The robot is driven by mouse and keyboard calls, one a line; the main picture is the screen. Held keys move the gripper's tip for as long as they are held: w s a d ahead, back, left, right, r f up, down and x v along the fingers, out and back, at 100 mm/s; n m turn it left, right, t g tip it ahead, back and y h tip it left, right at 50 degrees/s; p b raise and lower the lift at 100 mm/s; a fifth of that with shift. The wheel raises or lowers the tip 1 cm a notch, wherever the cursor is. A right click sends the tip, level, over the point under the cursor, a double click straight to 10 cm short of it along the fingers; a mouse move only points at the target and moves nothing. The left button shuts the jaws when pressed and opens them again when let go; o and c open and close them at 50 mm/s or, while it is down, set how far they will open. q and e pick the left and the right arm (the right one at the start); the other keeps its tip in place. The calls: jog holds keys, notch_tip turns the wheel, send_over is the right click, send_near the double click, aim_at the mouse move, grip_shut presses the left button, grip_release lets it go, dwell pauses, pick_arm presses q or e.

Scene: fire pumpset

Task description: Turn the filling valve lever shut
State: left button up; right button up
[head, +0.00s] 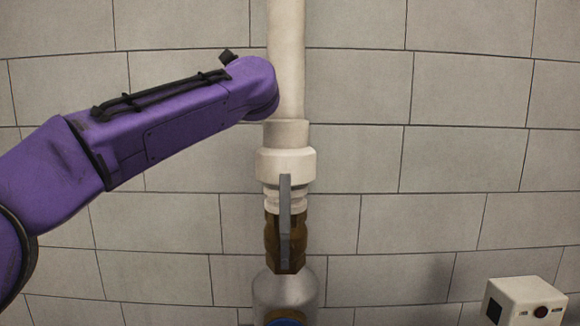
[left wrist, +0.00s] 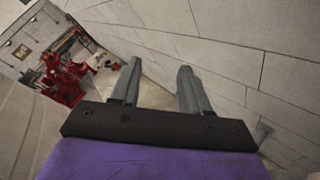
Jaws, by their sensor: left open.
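The filling valve's grey lever (head: 285,222) stands vertical in the head view, in line with the pipe and in front of the brown valve body (head: 271,238). My purple left arm comes in from the left and ends beside the white pipe, above the lever. Its fingers are hidden in the head view. In the left wrist view my left gripper (left wrist: 157,78) is open, with nothing between its two grey fingers. The lever cannot be made out in that view. My right gripper is not in view.
The white vertical pipe (head: 287,50) runs down to a wide white collar (head: 285,164) above the valve. A grey rounded vessel (head: 285,291) lies below. A white control box (head: 525,300) is at lower right. Red machinery (left wrist: 65,75) shows far off in the left wrist view.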

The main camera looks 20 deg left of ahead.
pick_arm(q)
jog(key=s+d+f+h, duration=0.25)
jog(key=d+h, duration=0.35)
jog(key=d, duration=0.3)
jog(key=m+h, duration=0.3)
jog(key=h, duration=0.4)
send_near(285, 190)
jog(key=w+f, duration=0.1)
jog(key=w, duration=0.1)
jog(key=shift+g+h, duration=0.4)
jog(key=shift+g, duration=0.1)
jog(key=f, duration=0.1)
jog(key=a+f+b, duration=0.1)
jog(key=f, duration=0.1)
jog(key=f+b, duration=0.1)
jog(key=shift+w+a+f, duration=0.15)
jog(key=shift+w+a, duration=0.1)
jog(key=shift+a, duration=0.05)
jog(key=x, duration=0.2)
jog(key=b+x, duration=0.1)
jog(key=x, duration=0.3)
jog(key=shift+w+d+b, duration=0.15)
jog(key=shift+w+b, duration=0.15)
jog(key=shift+b, duration=0.1)
jog(key=shift+c, duration=0.4)
grip_shut()
